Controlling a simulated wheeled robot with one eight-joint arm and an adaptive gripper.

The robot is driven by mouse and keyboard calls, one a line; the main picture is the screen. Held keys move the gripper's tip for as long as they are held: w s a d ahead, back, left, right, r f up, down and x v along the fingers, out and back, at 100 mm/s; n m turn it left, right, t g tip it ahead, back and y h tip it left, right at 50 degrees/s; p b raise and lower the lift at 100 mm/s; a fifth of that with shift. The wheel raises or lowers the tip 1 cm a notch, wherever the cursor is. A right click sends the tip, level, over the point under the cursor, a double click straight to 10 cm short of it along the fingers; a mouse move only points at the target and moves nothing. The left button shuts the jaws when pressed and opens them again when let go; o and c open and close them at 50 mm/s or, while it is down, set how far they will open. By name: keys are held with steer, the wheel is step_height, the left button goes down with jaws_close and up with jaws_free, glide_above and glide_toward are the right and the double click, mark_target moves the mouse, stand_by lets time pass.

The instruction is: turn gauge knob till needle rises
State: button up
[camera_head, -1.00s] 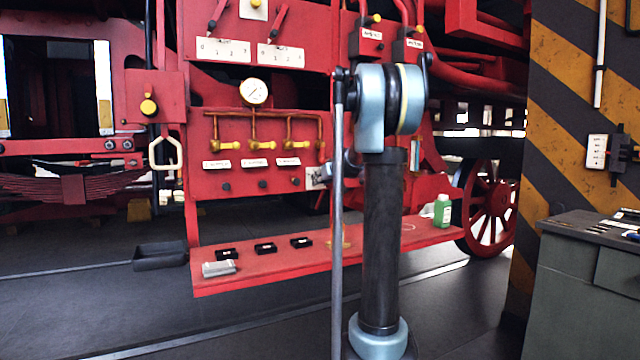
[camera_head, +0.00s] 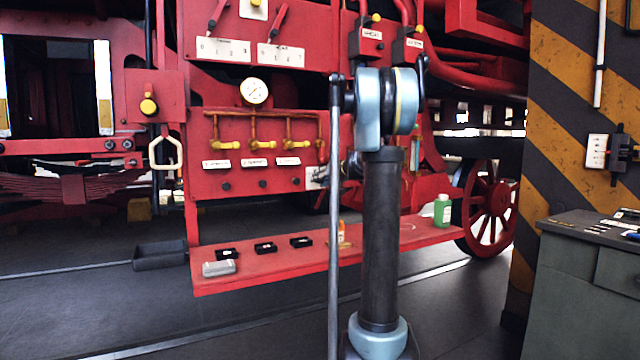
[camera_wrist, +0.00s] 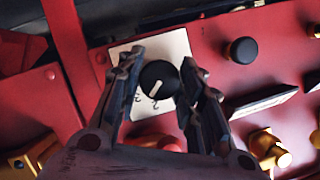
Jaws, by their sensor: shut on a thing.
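The gauge (camera_head: 254,91) is a round white dial with a brass rim on the red panel in the head view. Its needle is a thin dark slanted line, too small to read exactly. In the wrist view a round black knob (camera_wrist: 157,79) with a white pointer mark sits on a cream plate (camera_wrist: 175,45) with printed figures. My gripper (camera_wrist: 160,72) has one finger on each side of the knob and is shut on it.
Brass valves (camera_head: 258,143) and a row of dark round knobs (camera_head: 263,183) are below the gauge. A red running board (camera_head: 290,263) carries small black boxes, a grey block and a green bottle (camera_head: 442,211). A dark pillar with yellow stripes and a grey cabinet (camera_head: 585,270) stand at right.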

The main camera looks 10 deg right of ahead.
steer(key=shift+d+m+y, duration=0.15)
steer(key=shift+m+y, duration=0.45)
steer(key=shift+m, duration=0.2)
steer(key=o, duration=1.1)
steer(key=shift+c, duration=0.2)
steer(key=v, duration=1.1)
steer(key=shift+s+d, duration=0.2)
steer(key=shift+s, duration=0.15)
